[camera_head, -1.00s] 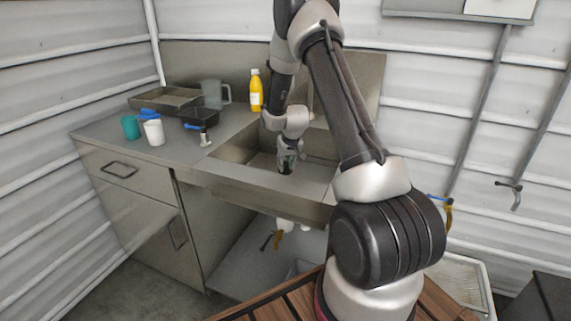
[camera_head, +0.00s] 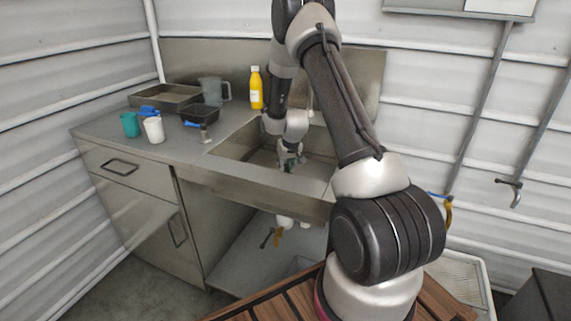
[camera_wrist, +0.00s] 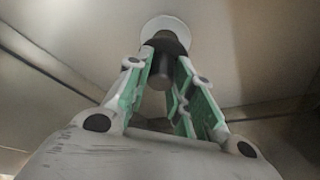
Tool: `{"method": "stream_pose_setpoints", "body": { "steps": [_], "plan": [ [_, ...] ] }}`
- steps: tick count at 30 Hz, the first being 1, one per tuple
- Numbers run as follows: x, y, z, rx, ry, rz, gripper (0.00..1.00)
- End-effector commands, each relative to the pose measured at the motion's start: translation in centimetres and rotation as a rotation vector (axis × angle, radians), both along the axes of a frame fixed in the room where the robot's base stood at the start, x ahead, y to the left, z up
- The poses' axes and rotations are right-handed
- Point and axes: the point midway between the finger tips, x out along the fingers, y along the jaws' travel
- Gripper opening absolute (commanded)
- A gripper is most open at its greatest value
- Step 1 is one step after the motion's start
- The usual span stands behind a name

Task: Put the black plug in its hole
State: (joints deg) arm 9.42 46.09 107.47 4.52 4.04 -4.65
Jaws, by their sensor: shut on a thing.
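In the wrist view the black plug (camera_wrist: 168,45) stands between the green-lined fingers of my gripper (camera_wrist: 162,75), which is shut on its dark grip (camera_wrist: 160,70). A pale round drain ring (camera_wrist: 167,25) lies on the sink floor right behind the plug. The plug overlaps the ring's lower part; the hole itself is hidden, and I cannot tell whether the plug sits in it. In the head view my gripper (camera_head: 289,162) is down inside the sink (camera_head: 255,153), and the plug is too small to make out.
The sink's front wall (camera_head: 260,183) stands close to my gripper.

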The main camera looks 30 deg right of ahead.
Motion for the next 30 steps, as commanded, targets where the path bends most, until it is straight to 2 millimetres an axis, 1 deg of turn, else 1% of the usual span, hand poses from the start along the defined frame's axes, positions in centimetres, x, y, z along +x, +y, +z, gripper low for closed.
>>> {"method": "stream_pose_setpoints", "body": {
  "steps": [17,30],
  "plan": [
    [0.0,0.0,-0.4,0.0,0.0,0.0,0.0],
    [0.0,0.0,-2.2,0.0,0.0,0.001,0.0]
  ]
}}
